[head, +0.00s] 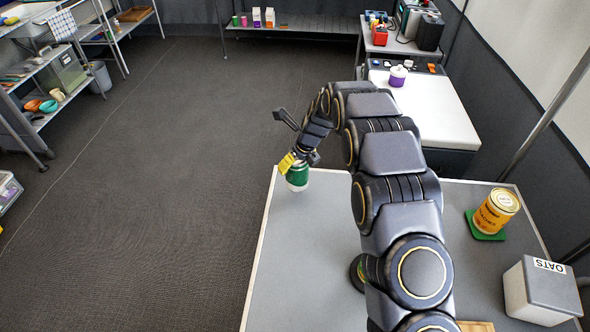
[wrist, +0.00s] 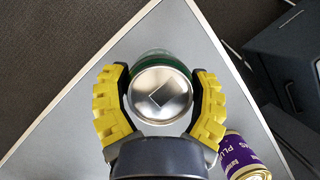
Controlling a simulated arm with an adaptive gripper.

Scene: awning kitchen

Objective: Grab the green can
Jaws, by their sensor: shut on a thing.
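The green can (head: 298,178) stands near the far left corner of the grey table (head: 300,230). It has a white lower band in the head view. In the wrist view the green can (wrist: 160,92) shows its silver lid, with green around its far edge. My gripper (head: 290,162) is at the can's upper part. In the wrist view my gripper (wrist: 160,100) has its yellow and black fingers on either side of the can, shut on it. The can's bottom is not clear enough to tell whether it touches the table.
A yellow can (head: 495,211) stands on a green mat (head: 487,235) at the right. A white OATS box (head: 541,290) is at the front right. A purple-labelled can (wrist: 243,155) lies near the gripper's right finger in the wrist view. The table's left part is clear.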

